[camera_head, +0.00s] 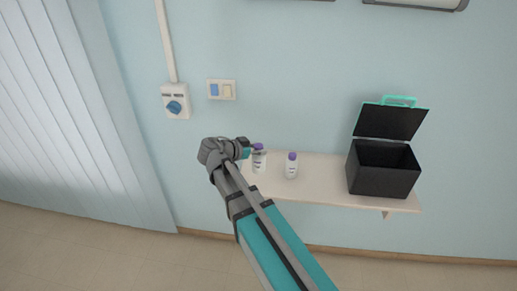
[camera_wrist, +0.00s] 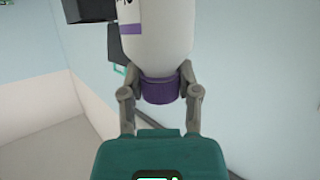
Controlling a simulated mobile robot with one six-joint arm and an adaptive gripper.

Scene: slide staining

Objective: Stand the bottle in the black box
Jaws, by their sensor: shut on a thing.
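A white bottle (camera_head: 259,162) with a purple cap is at the left end of the shelf. My gripper (camera_head: 251,151) is shut on its purple cap, which the wrist view also shows between the two fingers (camera_wrist: 160,85). The bottle looks upright in the head view; whether its base touches the shelf I cannot tell. A second white bottle (camera_head: 291,167) with a purple cap stands upright just to the right. The black box (camera_head: 383,182) stands at the shelf's right end with its lid (camera_head: 390,122) up and open. Its inside looks empty, though the floor is dark.
The pale shelf (camera_head: 325,180) is fixed to the blue wall and is clear between the second bottle and the box. The raised lid carries a teal handle (camera_head: 399,100). A switch box (camera_head: 176,102) and a wall plate (camera_head: 221,89) are on the wall at upper left.

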